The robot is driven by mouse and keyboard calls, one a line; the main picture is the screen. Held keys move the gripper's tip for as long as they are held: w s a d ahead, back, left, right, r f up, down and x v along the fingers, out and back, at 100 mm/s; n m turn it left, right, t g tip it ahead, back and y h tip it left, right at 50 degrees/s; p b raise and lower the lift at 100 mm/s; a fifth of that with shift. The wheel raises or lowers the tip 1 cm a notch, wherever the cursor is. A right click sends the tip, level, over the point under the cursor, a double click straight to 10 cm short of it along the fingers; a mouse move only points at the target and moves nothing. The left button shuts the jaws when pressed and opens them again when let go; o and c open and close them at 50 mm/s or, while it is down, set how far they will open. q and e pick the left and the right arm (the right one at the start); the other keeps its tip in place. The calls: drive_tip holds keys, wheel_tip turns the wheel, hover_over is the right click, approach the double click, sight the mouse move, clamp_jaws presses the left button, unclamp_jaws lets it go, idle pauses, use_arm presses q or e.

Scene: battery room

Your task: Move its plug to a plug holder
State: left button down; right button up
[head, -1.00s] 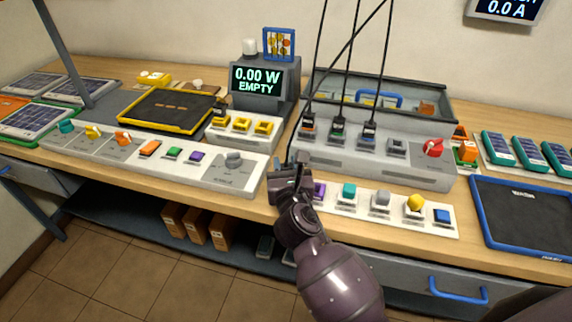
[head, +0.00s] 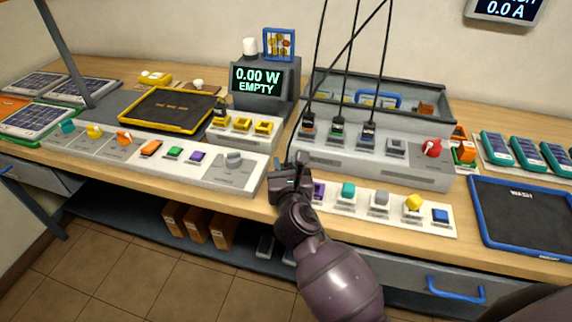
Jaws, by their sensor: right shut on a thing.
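My right gripper (head: 290,176) is shut, with a thin dark cable rising from it. The plug in its jaws is mostly hidden by the gripper. It is in front of the left end of a grey socket unit (head: 330,155). Black plugs with cables stand at that unit's orange, green and blue sockets; the blue one (head: 368,132) shows clearly. A grey socket (head: 396,147) there looks empty. Yellow holders (head: 242,125) sit in a row below the display, with a dark shape at the leftmost. My left gripper is not in view.
A display (head: 257,80) reads 0.00 W EMPTY. A switch panel (head: 215,173) lies left of my gripper, and a strip of coloured buttons (head: 380,213) lies to its right. A red knob (head: 432,148) stands on the socket unit. Hanging cables cross above it.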

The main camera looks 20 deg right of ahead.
idle(0.4)
drive_tip(key=shift+f, duration=0.6)
idle(0.5)
drive_tip(key=o, duration=0.6)
drive_tip(key=shift+s, duration=0.1)
drive_tip(key=shift+s+a+r, duration=0.1)
drive_tip(key=shift+s+a, duration=0.05)
drive_tip(key=shift+s, duration=0.55)
drive_tip(key=shift+s+a, duration=0.15)
drive_tip(key=shift+s, duration=0.5)
drive_tip(key=shift+s+a+p, duration=0.25)
drive_tip(key=shift+s+p, duration=0.2)
drive_tip(key=shift+s, duration=0.85)
drive_tip(key=shift+s+a, duration=0.2)
drive_tip(key=shift+s, duration=0.7)
drive_tip(key=shift+s+a, duration=0.15)
drive_tip(key=shift+s, duration=0.75)
drive_tip(key=shift+s+a, duration=0.2)
drive_tip(key=shift+s, duration=0.7)
